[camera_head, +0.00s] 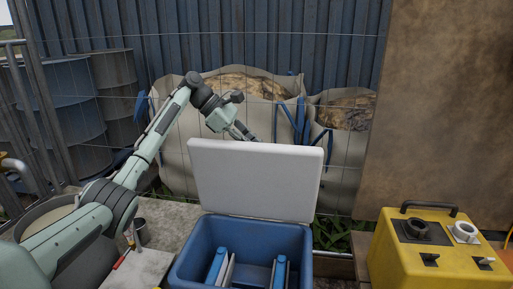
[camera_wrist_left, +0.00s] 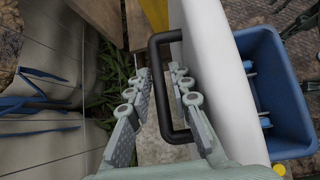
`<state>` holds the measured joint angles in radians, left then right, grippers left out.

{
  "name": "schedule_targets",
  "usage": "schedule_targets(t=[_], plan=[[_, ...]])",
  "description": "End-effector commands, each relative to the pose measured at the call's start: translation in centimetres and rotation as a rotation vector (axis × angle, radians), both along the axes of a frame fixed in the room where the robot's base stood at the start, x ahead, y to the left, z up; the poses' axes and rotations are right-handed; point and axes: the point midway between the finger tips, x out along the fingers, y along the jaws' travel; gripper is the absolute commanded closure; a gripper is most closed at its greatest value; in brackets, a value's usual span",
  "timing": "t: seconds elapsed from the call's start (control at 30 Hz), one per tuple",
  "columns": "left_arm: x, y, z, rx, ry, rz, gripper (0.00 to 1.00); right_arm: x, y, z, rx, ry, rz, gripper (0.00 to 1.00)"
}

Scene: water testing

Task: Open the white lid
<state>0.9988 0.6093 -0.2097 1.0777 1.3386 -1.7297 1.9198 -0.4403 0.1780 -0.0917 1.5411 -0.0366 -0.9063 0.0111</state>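The white lid (camera_head: 255,180) stands raised, nearly upright, at the back edge of the blue cooler box (camera_head: 190,268). The lid also shows edge-on in the left wrist view (camera_wrist_left: 215,75), left of the blue box (camera_wrist_left: 270,75). My left gripper (camera_wrist_left: 160,72) is behind the lid; its fingertips are hidden in the head view. Its fingers are apart, with one bar of a black handle (camera_wrist_left: 158,90) showing in the gap between them. The handle's ends run toward the lid; I cannot tell whether the fingers touch it. My right gripper is not in view.
Blue and white items (camera_head: 279,272) stand inside the open box. A yellow case (camera_head: 400,262) stands at the right. Large sacks (camera_head: 340,150) and a wire fence are behind, blue barrels (camera_head: 75,110) at the left.

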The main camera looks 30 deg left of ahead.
Motion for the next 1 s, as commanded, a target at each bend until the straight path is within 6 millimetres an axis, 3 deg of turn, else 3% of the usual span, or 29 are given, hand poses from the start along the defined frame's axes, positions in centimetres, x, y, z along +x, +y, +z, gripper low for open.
schedule_targets(t=[0.27, 0.7, 1.0], plan=[[-0.2, 0.6, 0.7, 0.001, -0.003, 0.001, 0.80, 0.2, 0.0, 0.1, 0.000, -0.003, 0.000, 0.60], [-2.6, 6.2, 6.7, 0.000, -0.004, 0.002, 0.80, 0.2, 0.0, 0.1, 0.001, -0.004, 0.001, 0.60], [-3.3, 7.8, 8.4, 0.000, 0.000, 0.000, 0.80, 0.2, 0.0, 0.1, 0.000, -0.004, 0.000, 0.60]])
